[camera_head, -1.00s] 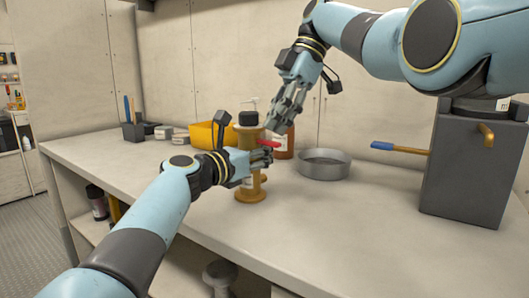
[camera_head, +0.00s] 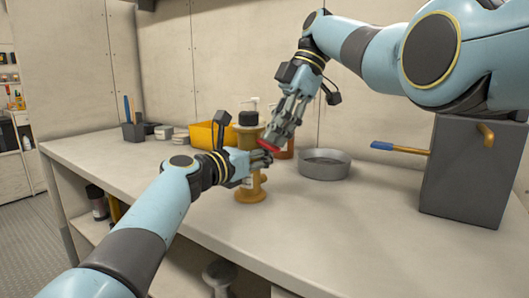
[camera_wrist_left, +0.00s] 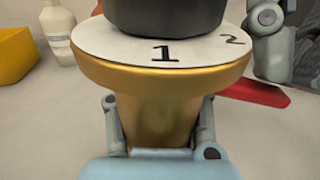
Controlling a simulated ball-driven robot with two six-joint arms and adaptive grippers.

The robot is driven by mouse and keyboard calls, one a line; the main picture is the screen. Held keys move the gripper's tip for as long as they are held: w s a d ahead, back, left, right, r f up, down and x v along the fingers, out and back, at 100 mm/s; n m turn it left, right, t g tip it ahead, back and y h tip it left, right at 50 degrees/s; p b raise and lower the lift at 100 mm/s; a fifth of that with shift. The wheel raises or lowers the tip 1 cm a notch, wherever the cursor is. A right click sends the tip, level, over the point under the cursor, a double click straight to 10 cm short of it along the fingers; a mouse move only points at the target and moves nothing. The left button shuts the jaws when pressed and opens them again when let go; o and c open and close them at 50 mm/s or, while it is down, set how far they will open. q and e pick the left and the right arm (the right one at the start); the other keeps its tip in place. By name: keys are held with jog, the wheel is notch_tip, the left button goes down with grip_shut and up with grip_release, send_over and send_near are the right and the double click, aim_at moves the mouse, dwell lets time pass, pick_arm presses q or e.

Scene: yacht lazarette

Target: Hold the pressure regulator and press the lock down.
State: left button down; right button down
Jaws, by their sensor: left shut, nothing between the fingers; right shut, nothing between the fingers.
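The pressure regulator (camera_head: 252,190) is a brass body standing upright on the worktop, with a black knob (camera_head: 248,118) on top. The left wrist view shows its white dial (camera_wrist_left: 125,48) marked 1 and 2. The red lock (camera_head: 268,146) sticks out at its right side, also visible in the left wrist view (camera_wrist_left: 258,95). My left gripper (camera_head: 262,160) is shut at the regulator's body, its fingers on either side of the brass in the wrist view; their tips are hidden. My right gripper (camera_head: 272,138) is shut, fingers pointing down, right at the red lock; contact is unclear.
A round grey pan (camera_head: 324,166) lies to the right. A yellow bin (camera_head: 205,134) and a brown bottle (camera_head: 287,152) stand behind. A grey box (camera_head: 465,185) with a blue-handled lever (camera_head: 385,146) is at the right. The worktop's front right is clear.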

jog(key=shift+f, duration=0.5)
jog(key=shift+r, duration=3.55)
pick_arm(q)
jog(key=c, duration=2)
grip_release()
jog(key=shift+c, duration=0.2)
jog(key=o, duration=1)
